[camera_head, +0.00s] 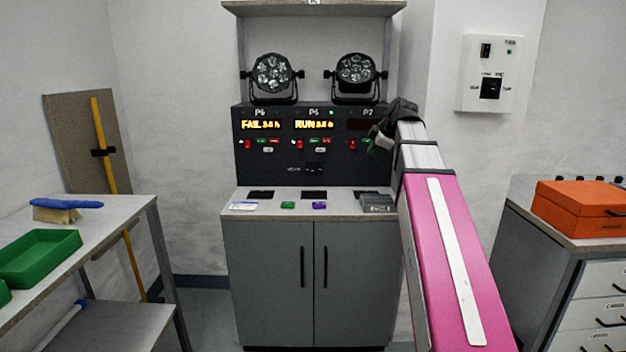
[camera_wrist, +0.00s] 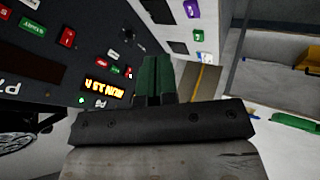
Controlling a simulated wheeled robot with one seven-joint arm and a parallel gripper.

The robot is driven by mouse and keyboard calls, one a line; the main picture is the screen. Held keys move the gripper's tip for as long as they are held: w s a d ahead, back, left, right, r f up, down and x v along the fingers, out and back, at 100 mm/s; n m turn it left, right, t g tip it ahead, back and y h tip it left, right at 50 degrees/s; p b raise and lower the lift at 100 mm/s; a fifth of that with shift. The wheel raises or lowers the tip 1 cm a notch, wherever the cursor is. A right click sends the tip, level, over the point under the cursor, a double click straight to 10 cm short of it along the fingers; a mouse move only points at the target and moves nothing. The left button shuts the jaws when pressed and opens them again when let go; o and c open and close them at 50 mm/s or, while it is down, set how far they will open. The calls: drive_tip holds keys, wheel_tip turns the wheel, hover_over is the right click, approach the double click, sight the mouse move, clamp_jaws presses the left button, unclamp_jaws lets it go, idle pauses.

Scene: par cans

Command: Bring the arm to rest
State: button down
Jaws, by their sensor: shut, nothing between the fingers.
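My arm, with its pink link, reaches forward from the lower right of the head view towards the control panel (camera_head: 291,172). My gripper (camera_head: 376,146) is at the right part of the panel, in front of the P7 section, partly hidden by my wrist. In the wrist view, my gripper's green fingers (camera_wrist: 155,78) are together with nothing between them. The panel (camera_wrist: 75,55) fills the left of that view, tilted. I cannot tell whether the fingers touch the panel.
Two par cans (camera_head: 272,74) (camera_head: 356,71) stand on the panel. The cabinet top (camera_head: 271,212) holds small green and purple blocks and a grey device (camera_head: 377,203). A bench (camera_head: 110,211) stands left; an orange box (camera_head: 580,207) is on drawers right.

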drive_tip(key=s+f+m+g+h, duration=0.1)
drive_tip(key=s+f+m, duration=0.4)
drive_tip(key=f, duration=1)
drive_tip(key=s+f+m+g+h, duration=0.1)
drive_tip(key=s+f+m+g, duration=0.2)
drive_tip(key=f, duration=1.3)
drive_tip(key=s+a+f+m+g+h, duration=0.1)
drive_tip(key=s+f+m+h, duration=0.1)
drive_tip(key=s+f+m, duration=0.6)
drive_tip(key=s+f, duration=0.4)
drive_tip(key=f, duration=0.4)
drive_tip(key=shift+s+f+g, duration=0.2)
drive_tip(key=shift+s+g, duration=0.05)
drive_tip(key=shift+g, duration=0.15)
